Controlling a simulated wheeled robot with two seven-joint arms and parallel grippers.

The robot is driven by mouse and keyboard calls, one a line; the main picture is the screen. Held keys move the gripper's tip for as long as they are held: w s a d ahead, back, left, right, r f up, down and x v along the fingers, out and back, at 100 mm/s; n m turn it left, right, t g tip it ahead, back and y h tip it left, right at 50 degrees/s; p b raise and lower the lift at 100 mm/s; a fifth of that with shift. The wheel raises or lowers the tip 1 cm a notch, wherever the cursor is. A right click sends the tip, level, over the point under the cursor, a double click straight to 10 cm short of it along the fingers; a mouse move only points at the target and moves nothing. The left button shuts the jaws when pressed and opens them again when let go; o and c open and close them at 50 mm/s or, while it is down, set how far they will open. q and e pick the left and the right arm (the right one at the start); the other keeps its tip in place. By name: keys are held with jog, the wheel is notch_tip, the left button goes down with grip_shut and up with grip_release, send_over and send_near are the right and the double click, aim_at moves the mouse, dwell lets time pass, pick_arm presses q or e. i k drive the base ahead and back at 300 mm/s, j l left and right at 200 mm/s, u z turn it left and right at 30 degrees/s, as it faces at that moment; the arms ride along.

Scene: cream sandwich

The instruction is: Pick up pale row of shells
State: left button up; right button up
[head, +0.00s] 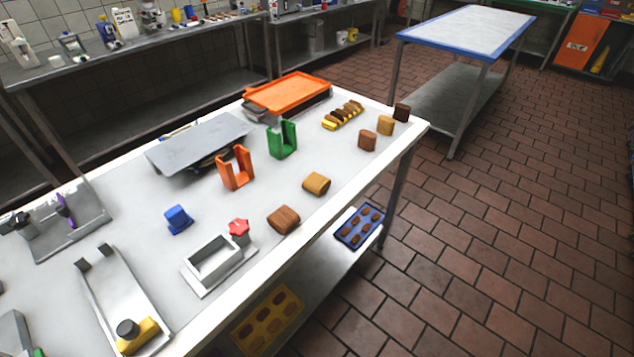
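A pale tan, ribbed roll that looks like a row of shells (317,183) lies on its side on the white table (345,160), near the right long edge. A darker brown row (283,220) lies nearer to me. A second tan piece (385,125) stands farther back, between a brown piece (368,140) and a dark brown one (402,112). I cannot tell whether these three are also rows of shells. No gripper touches any of them. Neither of my grippers can be made out in the head view.
Orange (236,168) and green (283,140) upright holders stand left of the pale row. A grey frame (215,260) with a red knob, a blue block (178,219) and an orange tray (288,92) also occupy the table. The surface right around the pale row is clear.

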aim_at(316, 184)
jog(key=i+l+u, duration=0.35)
jog(key=l+u, duration=0.15)
jog(key=l, duration=0.2)
jog(key=i+l+u, duration=0.1)
jog(key=l+u, duration=0.15)
jog(key=l, duration=0.15)
jog(key=l+u, duration=0.2)
jog(key=l, duration=0.2)
jog(key=i+l+u, duration=0.1)
jog(key=l+u, duration=0.15)
jog(key=l, duration=0.2)
